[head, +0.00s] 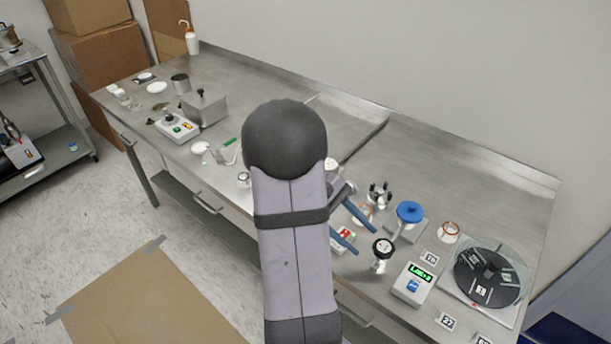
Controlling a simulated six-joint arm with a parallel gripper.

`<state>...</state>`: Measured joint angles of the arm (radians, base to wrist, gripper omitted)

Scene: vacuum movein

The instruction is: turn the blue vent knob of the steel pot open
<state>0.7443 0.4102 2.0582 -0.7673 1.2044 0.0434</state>
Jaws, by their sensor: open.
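A blue round knob-like top (410,210) sits on a grey metal body at the right of the bench. I cannot tell whether this is the vent knob of the steel pot. No steel pot is clearly identifiable near it; my arm hides part of the bench. My gripper (363,241) is open, its two blue-grey fingers reaching right and down over the bench. The fingers are left of the blue top, apart from it in the picture, with nothing seen between them.
A display box (413,285) and a black disc (487,277) lie to the right. The back strip of the steel bench (455,185) is clear.

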